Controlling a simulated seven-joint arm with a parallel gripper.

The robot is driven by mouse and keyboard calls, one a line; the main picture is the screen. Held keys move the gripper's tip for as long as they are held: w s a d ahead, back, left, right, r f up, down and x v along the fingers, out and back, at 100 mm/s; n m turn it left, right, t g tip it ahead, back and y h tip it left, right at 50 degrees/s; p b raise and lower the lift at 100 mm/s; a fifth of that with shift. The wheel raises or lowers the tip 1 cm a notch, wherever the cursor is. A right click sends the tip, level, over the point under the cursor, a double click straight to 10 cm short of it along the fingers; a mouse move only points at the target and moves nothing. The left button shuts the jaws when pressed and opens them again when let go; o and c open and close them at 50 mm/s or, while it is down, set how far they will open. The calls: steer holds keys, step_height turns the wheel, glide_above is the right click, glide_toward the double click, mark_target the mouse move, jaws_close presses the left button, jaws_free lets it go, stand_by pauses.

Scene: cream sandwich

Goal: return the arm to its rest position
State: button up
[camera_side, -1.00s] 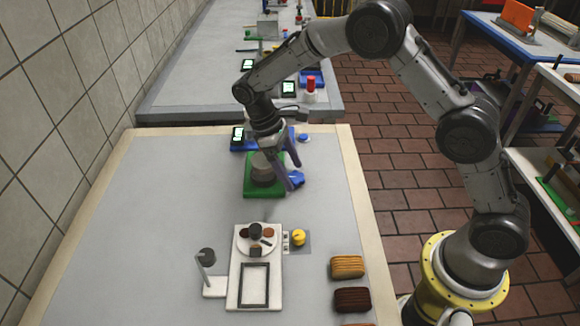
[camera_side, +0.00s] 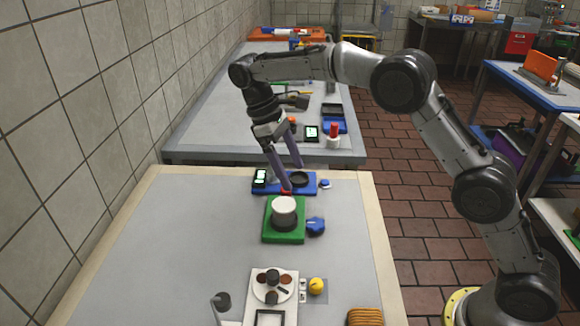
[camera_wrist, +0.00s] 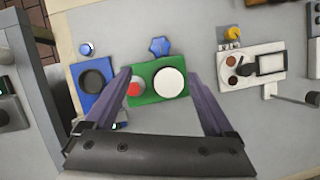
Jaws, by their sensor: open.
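My gripper (camera_side: 294,176) is open and empty. In the side view it points down, in line with the gap between the green board (camera_side: 271,236) and the blue unit (camera_side: 262,188). A white round piece (camera_side: 284,205) sits on a dark round base on the green board, clear of my fingers in the picture. In the wrist view my gripper's fingers (camera_wrist: 160,60) spread on either side of the green board (camera_wrist: 150,70). A red knob (camera_wrist: 134,89) and the white round piece (camera_wrist: 170,82) show between them. My height above them is hard to tell.
A blue star-shaped knob (camera_side: 315,226) stands right of the green board. Nearer are a white board (camera_side: 252,300) with a plate of small round pieces, a yellow knob (camera_side: 317,286) and a striped brown block (camera_side: 365,317). The table's left side is clear. Another bench (camera_side: 210,130) stands behind.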

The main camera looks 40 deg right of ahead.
steer(key=s+d+r+m+t+y, duration=0.1)
steer(key=s+d+r+t, duration=0.15)
steer(key=s+r, duration=0.5)
steer(key=s+d+r+m+t, duration=0.15)
steer(key=s+d+r, duration=0.25)
steer(key=s+r, duration=0.4)
steer(key=s+d+m+t, duration=0.1)
steer(key=s+d+t, duration=0.15)
steer(key=s, duration=0.75)
steer(key=s+f+m+t+y, duration=0.1)
steer(key=s+f+m+t, duration=0.1)
steer(key=f, duration=0.7)
steer(key=shift+s+a+f+t, duration=0.25)
steer(key=shift+s+a+t, duration=0.25)
steer(key=shift+s, duration=0.85)
